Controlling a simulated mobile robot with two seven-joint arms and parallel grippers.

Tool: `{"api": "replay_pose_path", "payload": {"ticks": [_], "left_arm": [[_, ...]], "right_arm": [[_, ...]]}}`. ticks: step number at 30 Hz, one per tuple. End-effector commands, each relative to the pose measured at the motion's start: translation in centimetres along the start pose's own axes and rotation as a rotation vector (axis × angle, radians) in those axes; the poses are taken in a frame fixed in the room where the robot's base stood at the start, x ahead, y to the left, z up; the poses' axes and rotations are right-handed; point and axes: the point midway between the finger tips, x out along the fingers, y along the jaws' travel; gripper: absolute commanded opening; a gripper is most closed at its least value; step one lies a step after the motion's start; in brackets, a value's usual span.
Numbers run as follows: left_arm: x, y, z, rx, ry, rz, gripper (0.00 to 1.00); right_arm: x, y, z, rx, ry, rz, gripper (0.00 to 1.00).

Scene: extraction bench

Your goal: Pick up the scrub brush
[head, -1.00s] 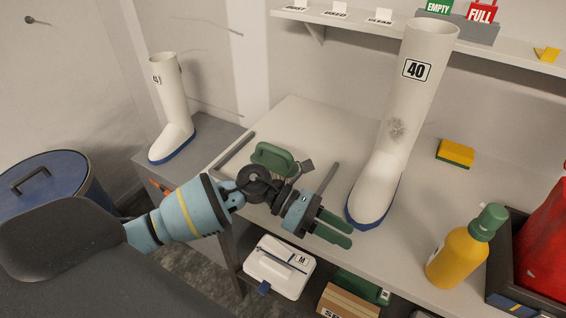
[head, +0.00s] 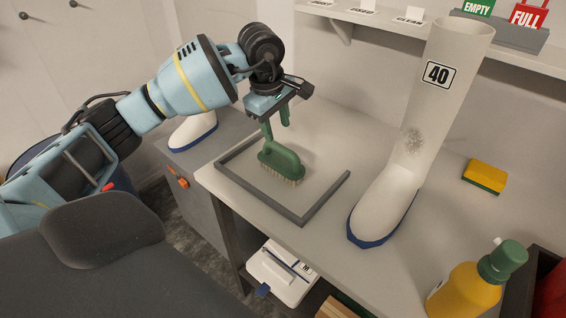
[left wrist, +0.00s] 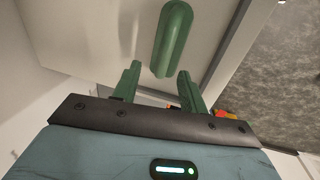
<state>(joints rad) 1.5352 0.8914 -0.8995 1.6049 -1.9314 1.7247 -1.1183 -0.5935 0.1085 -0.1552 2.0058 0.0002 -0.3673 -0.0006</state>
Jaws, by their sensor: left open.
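The green scrub brush (head: 281,165) stands bristles down on the worktop, inside a low grey-edged frame (head: 301,219). My left gripper (head: 277,130) points down just above the brush, with its two green fingers apart and empty. In the left wrist view, the brush's rounded green handle (left wrist: 174,40) shows beyond the open fingertips (left wrist: 160,72), slightly toward the right finger. I cannot tell whether a fingertip touches the handle. My right gripper is not in view.
A white boot (head: 404,165) marked 40 stands right of the frame. Another boot (head: 193,132) is partly hidden behind my left arm. A yellow-green sponge (head: 485,176) and a yellow bottle (head: 466,291) are farther right. A shelf (head: 400,23) runs along the wall.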

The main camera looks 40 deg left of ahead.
Motion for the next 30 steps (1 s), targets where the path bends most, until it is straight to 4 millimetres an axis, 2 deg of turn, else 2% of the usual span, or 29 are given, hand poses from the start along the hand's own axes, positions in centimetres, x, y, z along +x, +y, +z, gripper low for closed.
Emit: {"api": "replay_pose_path", "payload": {"ticks": [7, 14, 24, 30], "left_arm": [[2.3, -0.1, 0.1, 0.0, -0.002, -0.003, 0.43], [3.1, -0.2, 0.2, 0.0, -0.003, -0.001, 0.43], [7.3, -0.7, 0.5, 0.0, -0.004, -0.001, 0.43], [7.7, -0.7, 0.5, 0.0, -0.004, 0.0, 0.43]], "right_arm": [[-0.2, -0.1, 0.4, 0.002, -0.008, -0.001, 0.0], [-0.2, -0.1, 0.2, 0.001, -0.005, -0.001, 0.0], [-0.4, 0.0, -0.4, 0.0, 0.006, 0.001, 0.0], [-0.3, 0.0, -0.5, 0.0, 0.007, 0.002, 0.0]]}}
